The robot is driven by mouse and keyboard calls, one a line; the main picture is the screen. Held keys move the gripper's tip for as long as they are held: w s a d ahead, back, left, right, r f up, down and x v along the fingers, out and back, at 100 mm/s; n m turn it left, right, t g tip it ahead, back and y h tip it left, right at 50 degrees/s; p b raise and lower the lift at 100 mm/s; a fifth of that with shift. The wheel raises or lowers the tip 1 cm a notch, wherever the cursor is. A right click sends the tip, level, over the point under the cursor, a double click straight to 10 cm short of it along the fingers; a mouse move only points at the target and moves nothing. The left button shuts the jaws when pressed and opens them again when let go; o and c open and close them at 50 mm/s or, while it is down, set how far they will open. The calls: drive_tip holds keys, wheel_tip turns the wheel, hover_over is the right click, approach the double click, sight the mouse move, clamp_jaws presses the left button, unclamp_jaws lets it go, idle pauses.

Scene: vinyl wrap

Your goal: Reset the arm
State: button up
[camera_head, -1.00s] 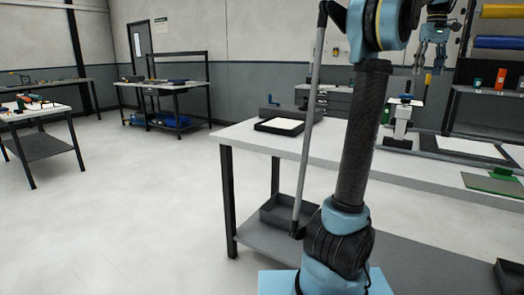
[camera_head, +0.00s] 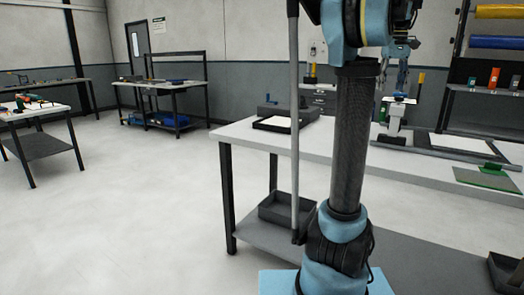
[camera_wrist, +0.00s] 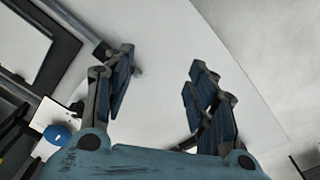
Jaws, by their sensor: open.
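My gripper (camera_head: 400,80) hangs in the head view behind my raised arm, above the white-topped table (camera_head: 240,133). In the wrist view my gripper (camera_wrist: 160,72) shows two blue-and-grey fingers spread apart with nothing between them. The pale table top (camera_wrist: 170,28) lies behind the fingers. My arm's dark tube stands nearly upright in the head view and hides part of the table.
On the table are a black tray (camera_head: 262,124) with a white sheet, a white-and-black device (camera_head: 398,118), and a green item (camera_head: 488,178). A grey bin (camera_head: 275,212) sits on the lower shelf.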

drive_tip(key=s+a+f+t, duration=0.1)
drive_tip(key=s+a+f, duration=0.4)
drive_tip(key=a+f, duration=0.35)
drive_tip(key=s+a+f, duration=0.4)
drive_tip(key=a+f, duration=0.4)
drive_tip(key=a, duration=0.1)
drive_tip(key=s+a+f, duration=0.5)
drive_tip(key=s+f, duration=0.2)
drive_tip(key=f, duration=0.4)
drive_tip(key=s+a+f, duration=0.5)
drive_tip(key=s+f, duration=0.2)
drive_tip(key=f, duration=0.5)
drive_tip(key=shift+a+t, duration=0.15)
drive_tip(key=shift+t, duration=0.25)
drive_tip(key=shift+w+f, duration=0.2)
drive_tip(key=shift+w, duration=0.2)
